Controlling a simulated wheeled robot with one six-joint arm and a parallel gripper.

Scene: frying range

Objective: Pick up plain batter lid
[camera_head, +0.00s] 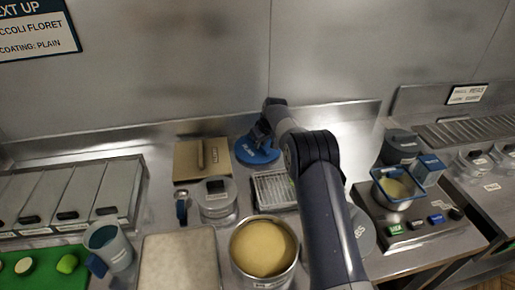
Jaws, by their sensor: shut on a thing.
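The plain batter lid (259,153) is a round blue disc with white lettering at the back of the counter, near the wall. My gripper (262,136) is above it, shut on its upper middle part. The arm comes in from the lower right and the gripper hides the part it grips. I cannot tell whether the lid rests on the counter or is slightly raised.
A tan box lid with a handle (201,160) lies left of the lid. A wire rack (274,191), a clear container (217,199) and a pot of batter (263,249) stand in front. A blue-handled cup (109,245) is at left, a control panel (412,228) at right.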

